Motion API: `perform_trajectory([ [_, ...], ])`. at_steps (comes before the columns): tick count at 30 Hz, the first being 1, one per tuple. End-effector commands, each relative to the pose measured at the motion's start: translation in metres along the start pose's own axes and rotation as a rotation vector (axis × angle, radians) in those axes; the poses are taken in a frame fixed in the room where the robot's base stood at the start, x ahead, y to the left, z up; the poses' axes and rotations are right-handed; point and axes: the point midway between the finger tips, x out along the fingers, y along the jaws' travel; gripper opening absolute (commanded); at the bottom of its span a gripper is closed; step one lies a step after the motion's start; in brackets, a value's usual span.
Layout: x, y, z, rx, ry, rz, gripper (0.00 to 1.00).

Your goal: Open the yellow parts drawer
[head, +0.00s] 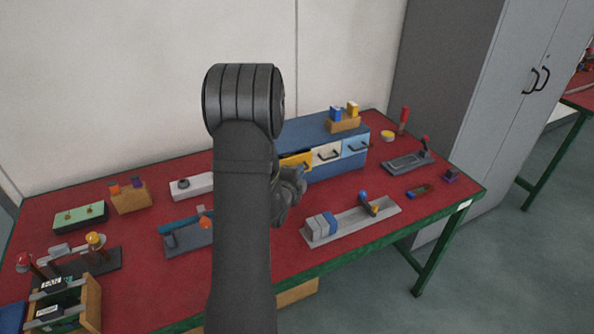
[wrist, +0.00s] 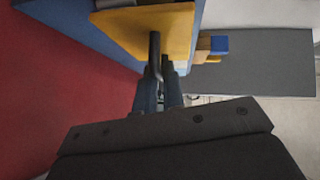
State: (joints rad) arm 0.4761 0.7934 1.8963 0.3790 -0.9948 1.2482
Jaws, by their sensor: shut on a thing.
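The blue drawer cabinet (head: 335,172) stands at the back of the red table. Its yellow parts drawer (head: 299,160) is at the left end of the drawer row, partly hidden behind my arm. In the wrist view the yellow drawer front (wrist: 140,25) appears to stand out from the blue body, with dark contents at its top edge. My gripper (wrist: 160,78) is shut on the dark drawer handle (wrist: 154,48). In the head view my gripper (head: 297,174) is right in front of the yellow drawer, its fingertips hardly visible.
A white drawer (head: 327,153) and a light blue drawer (head: 356,146) sit to the right. A wooden block holder (head: 343,125) is on the cabinet. A grey tray with blocks (head: 340,222) lies in front. Other fixtures stand on the left.

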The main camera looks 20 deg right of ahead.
Motion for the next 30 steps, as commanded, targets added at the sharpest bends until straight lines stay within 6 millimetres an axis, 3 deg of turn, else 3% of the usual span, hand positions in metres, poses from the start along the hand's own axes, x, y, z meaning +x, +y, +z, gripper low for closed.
perform_trajectory([
  [6, -0.039, 0.013, -0.042, -0.001, 0.007, 0.004, 0.00],
  [10, -0.057, 0.018, -0.059, 0.000, 0.006, 0.002, 0.00],
  [23, -0.066, 0.021, -0.067, 0.001, 0.004, 0.001, 0.00],
  [24, -0.066, 0.021, -0.066, 0.001, 0.004, 0.001, 0.17],
  [26, -0.066, 0.021, -0.066, 0.001, 0.003, 0.000, 0.28],
  [30, -0.066, 0.021, -0.066, 0.001, 0.003, 0.000, 0.31],
])
